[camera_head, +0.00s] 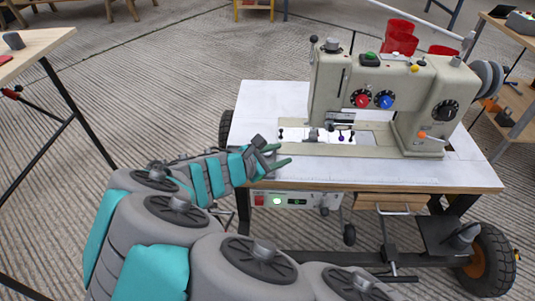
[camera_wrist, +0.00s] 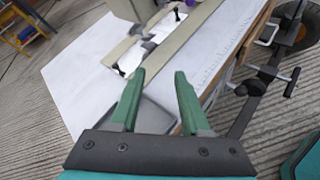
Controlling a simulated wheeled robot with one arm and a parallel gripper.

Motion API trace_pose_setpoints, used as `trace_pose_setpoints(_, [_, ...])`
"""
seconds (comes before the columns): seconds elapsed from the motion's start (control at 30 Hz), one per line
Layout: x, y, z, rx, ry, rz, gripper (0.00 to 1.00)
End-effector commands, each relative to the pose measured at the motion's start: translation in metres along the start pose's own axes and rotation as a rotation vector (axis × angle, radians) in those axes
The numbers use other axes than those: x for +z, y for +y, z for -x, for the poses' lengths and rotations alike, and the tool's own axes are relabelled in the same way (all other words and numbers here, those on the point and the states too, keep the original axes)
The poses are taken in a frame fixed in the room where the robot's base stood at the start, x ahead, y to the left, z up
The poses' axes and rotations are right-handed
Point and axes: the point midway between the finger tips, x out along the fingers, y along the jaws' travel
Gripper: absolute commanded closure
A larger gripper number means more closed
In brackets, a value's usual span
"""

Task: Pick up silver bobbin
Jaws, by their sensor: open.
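I cannot make out a silver bobbin for certain in either view. The beige sewing machine (camera_head: 385,85) stands on a white-topped wheeled table (camera_head: 262,98). A small grey metal part (camera_wrist: 149,45) shows by the machine's needle area in the wrist view, too small to identify. My gripper (camera_head: 281,154) is at the table's front left corner, left of the machine. Its green fingers (camera_wrist: 160,78) are apart with nothing held between them. A shallow grey tray (camera_wrist: 153,116) lies below and between the fingers in the wrist view; the fingers hide part of it.
The white tabletop left of the machine is mostly clear. Red buckets (camera_head: 398,40) stand behind the machine. A wooden table (camera_head: 35,48) is at the left and a shelf unit (camera_head: 515,100) at the right. A lit control box (camera_head: 290,201) hangs under the front edge.

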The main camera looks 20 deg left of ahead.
Motion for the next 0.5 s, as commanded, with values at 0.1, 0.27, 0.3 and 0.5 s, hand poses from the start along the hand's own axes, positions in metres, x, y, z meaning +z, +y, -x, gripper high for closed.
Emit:
trace_pose_setpoints(0.1, [-0.049, 0.022, 0.023, 0.116, 0.011, 0.146, 0.54])
trace_pose_setpoints(0.27, [-0.073, 0.033, 0.036, 0.180, 0.013, 0.228, 0.54])
trace_pose_setpoints(0.3, [-0.074, 0.034, 0.035, 0.183, 0.013, 0.232, 0.54])
trace_pose_setpoints(0.5, [-0.074, 0.037, 0.016, 0.182, 0.014, 0.230, 0.54])
